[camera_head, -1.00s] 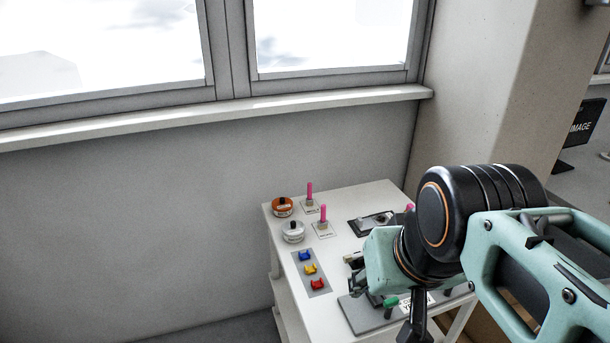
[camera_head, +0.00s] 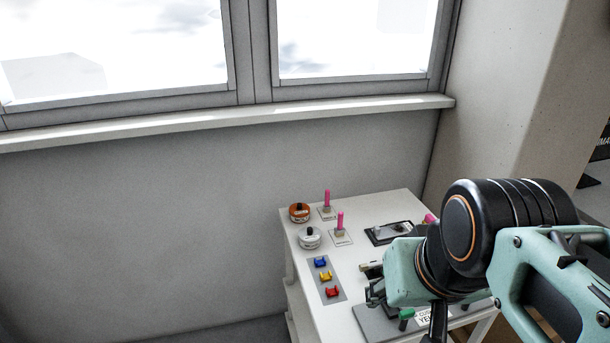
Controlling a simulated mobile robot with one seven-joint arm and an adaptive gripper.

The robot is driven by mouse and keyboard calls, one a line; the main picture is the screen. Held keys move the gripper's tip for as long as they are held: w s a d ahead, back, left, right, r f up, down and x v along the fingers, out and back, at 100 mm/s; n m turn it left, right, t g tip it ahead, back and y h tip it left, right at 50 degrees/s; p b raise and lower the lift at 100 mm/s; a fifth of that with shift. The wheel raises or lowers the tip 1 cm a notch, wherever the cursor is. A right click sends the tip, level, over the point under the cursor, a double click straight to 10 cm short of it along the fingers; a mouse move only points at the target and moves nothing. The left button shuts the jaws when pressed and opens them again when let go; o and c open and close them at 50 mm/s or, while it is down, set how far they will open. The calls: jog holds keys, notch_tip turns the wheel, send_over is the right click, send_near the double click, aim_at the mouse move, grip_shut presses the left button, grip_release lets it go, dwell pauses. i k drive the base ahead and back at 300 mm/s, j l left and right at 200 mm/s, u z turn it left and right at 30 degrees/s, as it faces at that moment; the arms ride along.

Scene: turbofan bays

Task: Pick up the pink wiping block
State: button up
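A small pink piece (camera_head: 430,218) shows at the table's far right side, just behind my arm. It is mostly hidden, and I cannot tell whether it is the wiping block. Two upright pink sticks stand on small pale plates, one farther back (camera_head: 327,197) and one nearer (camera_head: 340,221). My gripper (camera_head: 374,291) is over the table's middle, right of the coloured pieces. It is small, dark and partly covered by my wrist, so its opening and any hold are unclear.
The white table (camera_head: 315,318) stands near the grey wall.

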aim_at(429, 219)
jog(key=k+l+u, duration=0.5)
jog(key=i+z, duration=0.15)
jog(key=z, duration=0.75)
jog(key=i+l, duration=0.35)
jog(key=i+l+u, duration=0.1)
jog(key=i+l, duration=0.2)
jog(key=l, duration=0.25)
jog(key=i+l, duration=0.3)
jog(key=l, duration=0.2)
